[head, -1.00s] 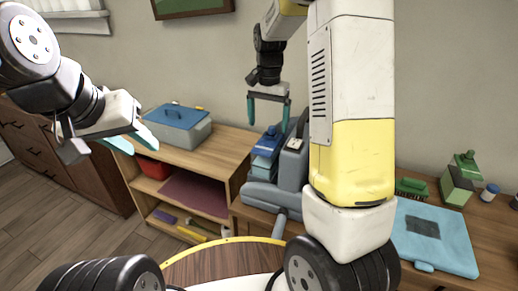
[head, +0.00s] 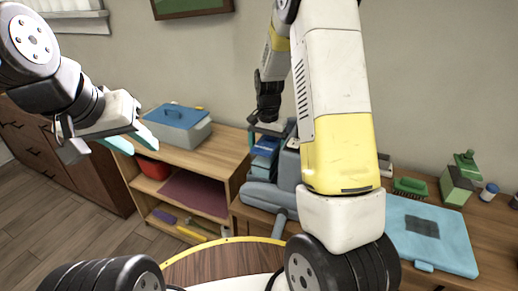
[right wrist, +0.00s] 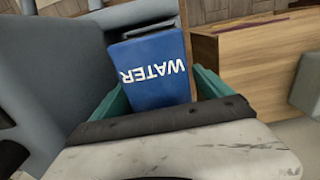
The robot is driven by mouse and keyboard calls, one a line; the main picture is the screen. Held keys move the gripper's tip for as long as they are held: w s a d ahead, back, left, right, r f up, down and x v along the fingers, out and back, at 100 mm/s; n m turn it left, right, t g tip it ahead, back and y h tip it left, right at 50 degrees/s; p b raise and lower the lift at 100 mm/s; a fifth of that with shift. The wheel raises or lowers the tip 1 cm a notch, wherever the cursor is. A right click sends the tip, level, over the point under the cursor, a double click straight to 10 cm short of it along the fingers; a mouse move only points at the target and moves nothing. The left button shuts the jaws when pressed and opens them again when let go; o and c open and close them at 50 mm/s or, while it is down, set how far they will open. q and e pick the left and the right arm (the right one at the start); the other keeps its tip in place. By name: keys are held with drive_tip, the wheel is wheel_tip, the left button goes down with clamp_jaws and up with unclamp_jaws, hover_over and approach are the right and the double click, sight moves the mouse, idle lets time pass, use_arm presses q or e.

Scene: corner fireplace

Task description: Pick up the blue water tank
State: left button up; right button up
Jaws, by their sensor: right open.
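The blue water tank (right wrist: 152,70), marked WATER, sits in the grey machine (head: 289,170) on the wooden bench; it shows partly in the head view (head: 264,150). My right gripper (right wrist: 160,80) is open, with one teal finger on each side of the tank. I cannot tell whether the fingers touch it. In the head view my right gripper (head: 266,135) is above the tank, its fingers mostly hidden. My left gripper (head: 133,140) is empty and looks open, far to the left above the floor and shelf.
A grey box with a blue lid (head: 178,123) stands on the low shelf unit. To the right on the bench are a light blue case (head: 430,240), a green brush (head: 410,187) and a green bottle (head: 458,185). The wall is close behind.

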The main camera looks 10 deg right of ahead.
clamp_jaws()
idle(0.3)
drive_tip(key=shift+r, duration=0.15)
